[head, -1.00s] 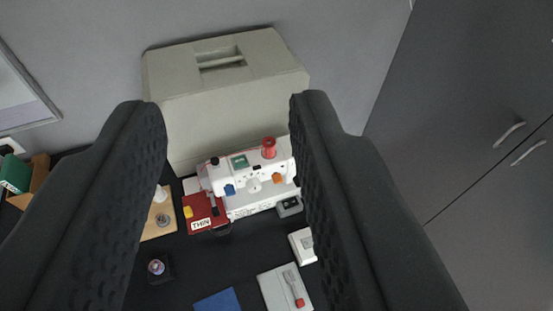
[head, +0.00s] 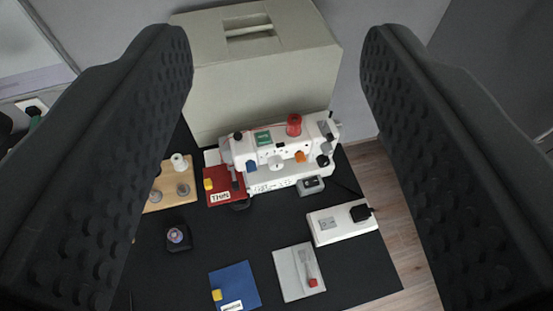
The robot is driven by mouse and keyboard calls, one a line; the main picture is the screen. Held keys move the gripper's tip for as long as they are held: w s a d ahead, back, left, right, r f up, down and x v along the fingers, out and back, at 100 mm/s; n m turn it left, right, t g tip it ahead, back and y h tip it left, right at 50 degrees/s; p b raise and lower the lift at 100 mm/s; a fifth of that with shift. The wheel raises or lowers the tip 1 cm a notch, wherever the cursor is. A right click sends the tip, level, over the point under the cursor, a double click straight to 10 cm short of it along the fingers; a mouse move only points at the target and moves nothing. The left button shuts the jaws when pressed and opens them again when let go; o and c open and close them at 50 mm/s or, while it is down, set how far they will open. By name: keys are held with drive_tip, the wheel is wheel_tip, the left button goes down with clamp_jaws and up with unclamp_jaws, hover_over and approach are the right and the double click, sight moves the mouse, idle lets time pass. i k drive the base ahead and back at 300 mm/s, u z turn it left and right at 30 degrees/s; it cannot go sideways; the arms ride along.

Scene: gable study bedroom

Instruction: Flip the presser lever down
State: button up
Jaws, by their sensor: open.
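A small white sewing machine (head: 281,152) stands on the dark table in the middle of the head view. It carries a red thread spool (head: 294,124) on top, a green panel, and blue and orange knobs on its front. A dark vertical part shows at its left end, above a red cloth labelled THIN (head: 222,186). I cannot make out the presser lever clearly. My gripper (head: 277,45) is open and empty. Its two dark fingers frame the machine left and right in the picture, apart from it.
A large beige case (head: 265,85) stands behind the machine. A white power strip (head: 343,224) lies right of it. A grey tray (head: 299,272), a blue cloth (head: 235,285) and a small dark holder (head: 178,236) lie in front. A wooden spool board (head: 170,189) is at left. Dark table shows between them.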

sight(237, 136)
drive_tip(key=u, duration=1.1)
drive_tip(key=k, duration=0.95)
drive_tip(key=z, duration=0.65)
drive_tip(key=i, duration=1)
drive_tip(key=u, duration=0.05)
